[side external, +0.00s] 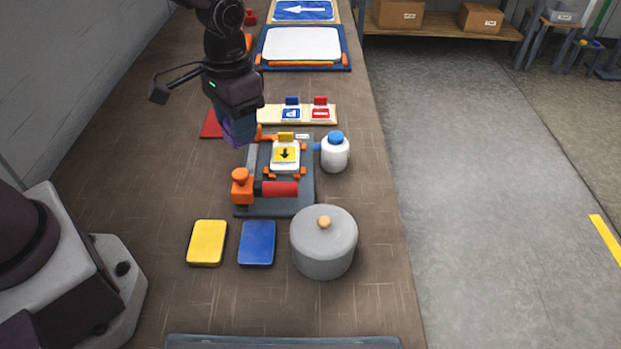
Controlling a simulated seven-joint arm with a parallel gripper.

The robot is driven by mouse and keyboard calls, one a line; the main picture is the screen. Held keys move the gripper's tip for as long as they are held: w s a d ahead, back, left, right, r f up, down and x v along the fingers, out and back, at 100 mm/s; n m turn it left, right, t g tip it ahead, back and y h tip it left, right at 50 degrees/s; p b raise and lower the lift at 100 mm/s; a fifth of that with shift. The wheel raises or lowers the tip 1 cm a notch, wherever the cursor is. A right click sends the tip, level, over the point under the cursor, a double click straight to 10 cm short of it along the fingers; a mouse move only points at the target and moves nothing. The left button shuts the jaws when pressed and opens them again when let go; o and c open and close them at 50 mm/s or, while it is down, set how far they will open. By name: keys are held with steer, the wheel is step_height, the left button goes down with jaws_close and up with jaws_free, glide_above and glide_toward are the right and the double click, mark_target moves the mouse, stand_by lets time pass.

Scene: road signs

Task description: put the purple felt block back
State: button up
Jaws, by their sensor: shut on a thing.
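My gripper (234,112) points down over the work table, at the back left of the dark grey board. It is shut on the purple felt block (239,131), a small purple-blue block showing below the dark jaws. The block appears to be held above the table; the single view does not show exactly how high. The fingertips are mostly hidden by the gripper body. A yellow pad (207,243) and a blue pad (257,243) lie side by side at the front. A red pad (211,124) is partly hidden behind my gripper.
The dark grey board (274,206) carries an orange-handled red roller (279,188) and a yellow arrow sign (286,154). A white bottle (335,155) and a grey lidded pot (324,250) stand right. A sign rack (327,114) and framed white panel (302,45) are behind. Table space left is clear.

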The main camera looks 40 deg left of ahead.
steer(key=s+d+f, duration=0.2)
steer(key=d+f, duration=0.1)
steer(key=d, duration=0.4)
steer(key=n, duration=0.1)
glide_above(331, 202)
steer(key=f, duration=0.9)
steer(key=shift+s+a+f, duration=0.15)
steer(key=shift+s+f, duration=0.15)
steer(key=shift+w+f, duration=0.2)
steer(key=shift+f, duration=0.05)
steer(key=shift+w+f, duration=0.1)
steer(key=shift+f, duration=1.55)
steer(key=o, duration=0.8)
steer(key=shift+f, duration=0.1)
steer(key=shift+o, duration=0.2)
